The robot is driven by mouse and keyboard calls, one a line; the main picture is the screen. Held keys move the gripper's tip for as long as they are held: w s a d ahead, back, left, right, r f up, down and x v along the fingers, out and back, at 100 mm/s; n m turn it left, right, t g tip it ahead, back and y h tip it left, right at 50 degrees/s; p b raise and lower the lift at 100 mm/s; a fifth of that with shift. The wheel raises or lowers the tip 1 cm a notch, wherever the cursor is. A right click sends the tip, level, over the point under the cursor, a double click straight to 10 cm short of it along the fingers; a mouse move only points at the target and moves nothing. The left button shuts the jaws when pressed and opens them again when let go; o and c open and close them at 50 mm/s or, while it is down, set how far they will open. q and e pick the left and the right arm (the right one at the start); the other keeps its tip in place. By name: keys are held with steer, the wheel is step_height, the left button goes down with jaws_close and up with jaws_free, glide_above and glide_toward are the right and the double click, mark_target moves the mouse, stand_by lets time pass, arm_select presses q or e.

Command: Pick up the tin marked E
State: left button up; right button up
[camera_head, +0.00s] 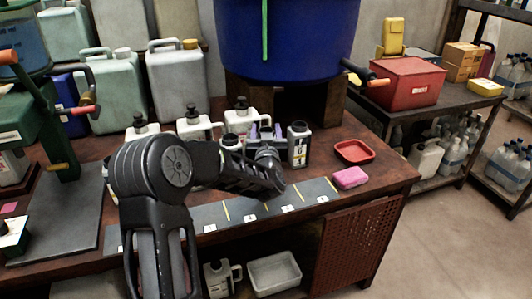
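My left gripper (265,131) is over the bench among the containers, its two pale fingers apart with a gap between them. I see nothing held in it. White jugs with black caps (195,126) stand behind, one (241,117) at the back and one (142,130) at the left, partly behind my arm. I cannot read the letter E on any of them. My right gripper is not in view.
A grey strip with yellow lines and white cards (268,212) runs along the bench's front. A red tray (354,151) and a pink sponge (349,177) lie at right. A blue vat (290,40) stands behind. A green stand (60,125) is at left.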

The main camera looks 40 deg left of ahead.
arm_select(q)
jaws_close()
stand_by(0.3)
stand_by(0.4)
step_height(320, 180, up, 10)
steer(key=shift+p, duration=0.75)
